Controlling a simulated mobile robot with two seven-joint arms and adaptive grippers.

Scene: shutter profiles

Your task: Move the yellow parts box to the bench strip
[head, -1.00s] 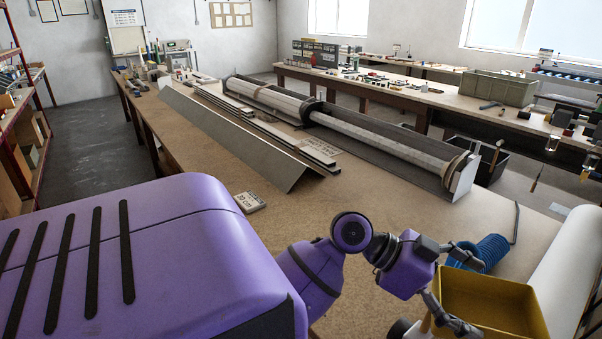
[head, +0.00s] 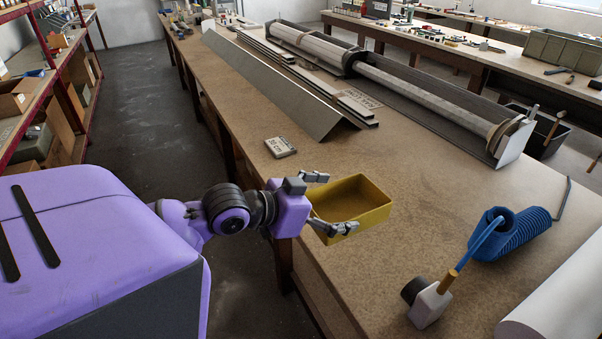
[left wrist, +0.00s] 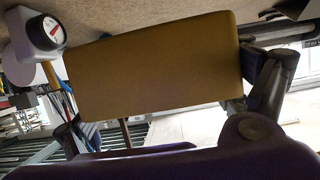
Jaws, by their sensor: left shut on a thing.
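The yellow parts box (head: 365,214) is an open, empty tray near the bench's front edge in the head view. My left gripper (head: 336,205) is shut on it, one finger at each end of the near side. The box looks about level; I cannot tell whether it touches the bench. In the left wrist view the yellow box (left wrist: 155,65) fills the space between the two dark fingers. The bench (head: 440,210) has a bare strip along its front edge, by a small grey label block (head: 281,147). My right gripper is not in view.
A long folded grey profile (head: 280,90) lies behind the label block. A blue coiled hose (head: 512,236) and a grey gauge tool (head: 430,302) stand to the right, with a white roll (head: 560,295) at the corner. The bench between box and hose is clear.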

